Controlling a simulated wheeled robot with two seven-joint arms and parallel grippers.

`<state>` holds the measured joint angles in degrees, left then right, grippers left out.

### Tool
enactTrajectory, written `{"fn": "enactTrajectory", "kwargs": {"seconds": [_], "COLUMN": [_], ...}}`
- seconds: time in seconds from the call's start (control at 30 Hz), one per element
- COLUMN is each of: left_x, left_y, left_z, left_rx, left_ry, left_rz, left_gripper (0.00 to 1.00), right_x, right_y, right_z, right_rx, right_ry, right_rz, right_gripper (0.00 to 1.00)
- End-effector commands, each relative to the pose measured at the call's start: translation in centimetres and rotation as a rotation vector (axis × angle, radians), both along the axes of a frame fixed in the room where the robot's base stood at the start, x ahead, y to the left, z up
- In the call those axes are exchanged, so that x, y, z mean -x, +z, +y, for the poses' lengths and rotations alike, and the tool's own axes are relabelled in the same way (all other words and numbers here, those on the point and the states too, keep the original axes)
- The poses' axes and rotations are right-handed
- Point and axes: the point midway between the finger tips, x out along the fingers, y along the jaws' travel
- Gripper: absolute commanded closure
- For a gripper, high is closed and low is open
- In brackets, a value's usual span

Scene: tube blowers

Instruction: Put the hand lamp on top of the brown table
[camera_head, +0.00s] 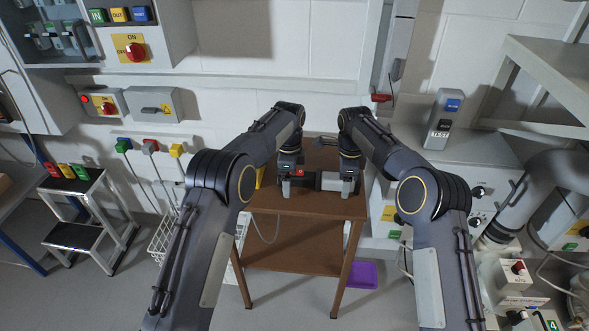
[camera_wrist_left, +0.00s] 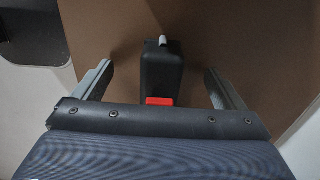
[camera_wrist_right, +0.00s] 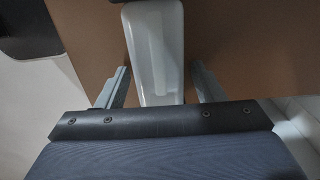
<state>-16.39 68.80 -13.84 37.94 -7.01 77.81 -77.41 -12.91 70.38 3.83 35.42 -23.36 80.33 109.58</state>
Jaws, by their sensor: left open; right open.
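The hand lamp (camera_head: 309,181) lies on its side across the top of the brown table (camera_head: 285,204). Its black body with a red switch is at the left, and its pale grey part is at the right. My left gripper (camera_head: 285,188) is open. In the left wrist view its fingers stand either side of the black body (camera_wrist_left: 160,78), with gaps on both sides. My right gripper (camera_head: 349,187) is open too. In the right wrist view its fingers stand either side of the pale part (camera_wrist_right: 154,55), the right finger very close to it. The grippers partly hide both lamp ends.
The brown table's lower shelf (camera_head: 290,257) looks empty. A step stool (camera_head: 85,215) stands at left. A grey control cabinet (camera_head: 450,165) stands close to the table's right side. A cable hangs at the table's front.

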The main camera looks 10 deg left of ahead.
Motion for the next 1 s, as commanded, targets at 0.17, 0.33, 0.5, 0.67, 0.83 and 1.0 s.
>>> {"fn": "enactTrajectory", "kwargs": {"seconds": [0.17,0.33,0.5,0.67,0.83,1.0], "left_x": [0.0,0.0,0.0,0.0,0.0,0.0], "left_y": [0.0,0.0,0.0,-0.1,0.0,-0.1], "left_z": [3.0,4.5,4.7,4.7,4.7,4.7], "left_rx": [0.002,0.002,0.001,0.001,0.001,0.001], "left_ry": [0.002,0.000,-0.001,-0.001,-0.001,-0.001], "left_rz": [0.001,0.001,0.000,0.000,0.000,0.000], "left_gripper": [0.07,0.07,0.07,0.07,0.07,0.07], "right_x": [0.0,0.0,0.0,0.0,0.0,0.0], "right_y": [0.0,0.0,0.0,0.0,0.0,0.0], "right_z": [0.0,0.0,0.0,0.0,0.0,0.0], "right_rx": [0.000,0.000,0.000,0.000,0.000,0.000], "right_ry": [0.000,0.000,0.000,0.000,0.000,0.000], "right_rz": [0.000,0.000,0.000,0.000,0.000,0.000], "right_gripper": [0.38,0.38,0.38,0.32,0.09,0.02]}}
